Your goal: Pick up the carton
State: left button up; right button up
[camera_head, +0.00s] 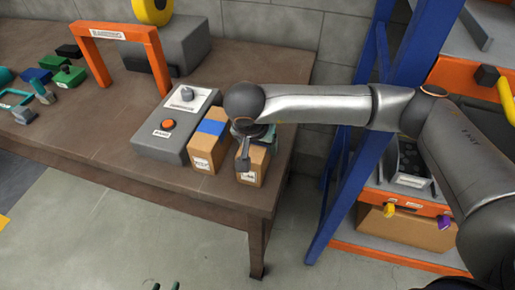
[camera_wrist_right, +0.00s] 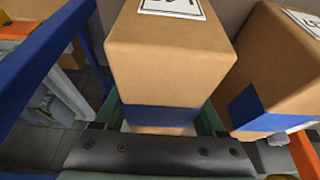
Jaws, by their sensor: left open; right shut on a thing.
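Two brown cartons stand side by side near the right front corner of the brown table. The right-hand carton (camera_head: 251,167) has a white label and is partly hidden by my right gripper (camera_head: 256,147). In the right wrist view this carton (camera_wrist_right: 170,60) sits between the green fingers, with a blue band across its near part. My right gripper is shut on it. I cannot tell whether it is clear of the tabletop.
The other carton (camera_head: 203,161), with blue tape, stands close on the left; it also shows in the wrist view (camera_wrist_right: 274,65). Beyond it is a grey control box (camera_head: 160,148) with an orange button. A blue rack post (camera_head: 338,190) rises right of the table (camera_head: 110,100).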

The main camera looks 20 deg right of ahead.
grip_shut()
jog(key=shift+r, duration=0.1)
dwell(0.5)
